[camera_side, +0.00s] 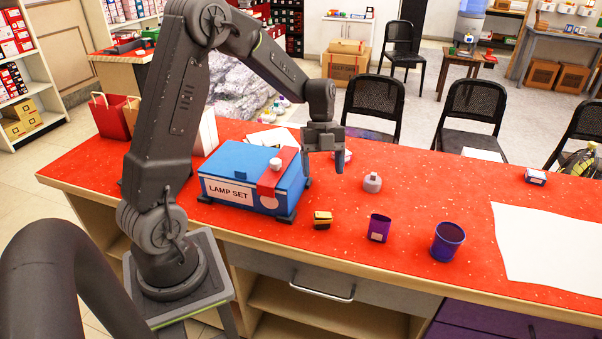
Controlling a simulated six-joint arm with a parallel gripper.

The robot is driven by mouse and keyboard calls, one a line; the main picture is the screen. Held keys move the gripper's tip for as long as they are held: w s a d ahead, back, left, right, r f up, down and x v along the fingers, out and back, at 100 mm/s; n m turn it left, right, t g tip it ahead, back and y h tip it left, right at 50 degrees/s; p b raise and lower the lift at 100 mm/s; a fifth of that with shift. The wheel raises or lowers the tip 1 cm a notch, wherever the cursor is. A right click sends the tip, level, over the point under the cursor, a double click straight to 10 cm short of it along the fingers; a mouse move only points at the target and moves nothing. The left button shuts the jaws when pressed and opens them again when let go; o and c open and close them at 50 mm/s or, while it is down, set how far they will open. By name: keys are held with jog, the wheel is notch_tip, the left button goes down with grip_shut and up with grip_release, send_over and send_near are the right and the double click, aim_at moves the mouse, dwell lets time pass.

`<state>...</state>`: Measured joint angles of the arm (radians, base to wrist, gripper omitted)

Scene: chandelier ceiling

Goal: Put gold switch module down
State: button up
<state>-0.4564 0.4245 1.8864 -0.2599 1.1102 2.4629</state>
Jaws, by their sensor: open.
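The gold switch module (322,220) is a small block with a gold top and a dark lower part. It sits on the red counter (400,272), in front of the right corner of the blue box. My gripper (323,166) is open, with its two fingers pointing down and apart. It appears above the module in the picture and clear of it. I see nothing between the fingers.
A blue "LAMP SET" box (228,186) with a red band stands left of my gripper. A small rounded pinkish-grey bottle (372,183), a purple box (379,228) and a purple cup (447,242) stand to the right. A white sheet (550,252) lies farther right.

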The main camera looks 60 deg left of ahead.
jog(key=s+d+r+n+t+y, duration=0.2)
jog(key=s+d+r+n+t, duration=0.1)
jog(key=s+d+r+n, duration=0.4)
jog(key=s+d+r+n+t+y, duration=0.1)
jog(key=s+d+r+n+t, duration=0.3)
jog(key=s+n, duration=0.6)
notch_tip(320, 180, up, 3)
jog(key=d+n, duration=0.2)
jog(key=n, duration=0.2)
jog(key=shift+s+d+y, duration=0.2)
jog(key=shift+d+y, duration=0.2)
